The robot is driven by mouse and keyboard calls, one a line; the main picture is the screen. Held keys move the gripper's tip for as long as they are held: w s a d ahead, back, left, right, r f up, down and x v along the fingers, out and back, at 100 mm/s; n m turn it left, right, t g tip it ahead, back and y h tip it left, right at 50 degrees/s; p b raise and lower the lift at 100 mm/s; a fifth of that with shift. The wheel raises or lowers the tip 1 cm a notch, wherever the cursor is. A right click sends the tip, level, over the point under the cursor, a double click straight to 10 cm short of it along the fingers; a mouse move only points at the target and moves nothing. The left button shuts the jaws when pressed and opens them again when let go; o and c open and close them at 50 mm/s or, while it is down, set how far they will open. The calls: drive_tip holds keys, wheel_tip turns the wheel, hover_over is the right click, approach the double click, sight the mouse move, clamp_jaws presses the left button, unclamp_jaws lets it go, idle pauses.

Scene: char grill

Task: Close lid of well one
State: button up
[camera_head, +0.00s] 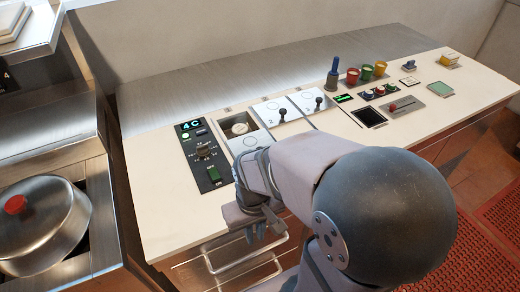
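Well one looks to be the leftmost of three wells in the white counter. Its dark opening (226,132) is uncovered, and a pale round item (239,127) shows inside. A white panel with a printed circle, apparently its lid (250,141), lies on the front side of the opening. Its front part is hidden behind my arm, and no knob shows on it. The other two white lids, the middle one (266,113) and the right one (306,98), cover their wells and carry black knobs. My gripper (258,232) hangs by the counter's front edge; its finger gap is unclear.
A black control panel (204,170) with a green "4C" display is left of the wells. Colored cups (367,73), a blue-handled item (333,72) and switches stand to the right. Metal handles (230,262) jut out below the front edge. A lidded pot (40,225) is far left.

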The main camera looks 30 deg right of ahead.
drive_tip(key=d, duration=0.1)
drive_tip(key=d+r+m, duration=0.1)
drive_tip(key=d, duration=0.1)
drive_tip(key=d+m+p, duration=0.1)
drive_tip(key=d, duration=0.1)
drive_tip(key=shift+r, duration=0.3)
clamp_jaws()
drive_tip(key=w+d+r+m+t, duration=0.2)
drive_tip(key=w+d+r+m, duration=0.2)
drive_tip(key=m, duration=1.2)
drive_tip(key=w+d+r+m+t+p, duration=0.1)
drive_tip(key=w+d+r+m, duration=0.3)
drive_tip(key=m, duration=1.3)
drive_tip(key=w+r+t, duration=0.1)
drive_tip(key=w+r, duration=0.2)
drive_tip(key=w, duration=0.1)
drive_tip(key=shift+m, duration=0.3)
drive_tip(key=shift+d, duration=0.1)
drive_tip(key=x, duration=1)
drive_tip(key=shift+w+f, duration=0.1)
drive_tip(key=shift+w, duration=0.05)
drive_tip(key=shift+w+r+p, duration=0.15)
drive_tip(key=shift+w+p, duration=0.2)
drive_tip(key=shift+w, duration=0.2)
drive_tip(key=shift+w+r+p, duration=0.15)
drive_tip(key=shift+w+p, duration=0.15)
drive_tip(key=shift+w, duration=0.3)
drive_tip(key=shift+w+f, duration=0.1)
drive_tip(key=shift+w, duration=0.75)
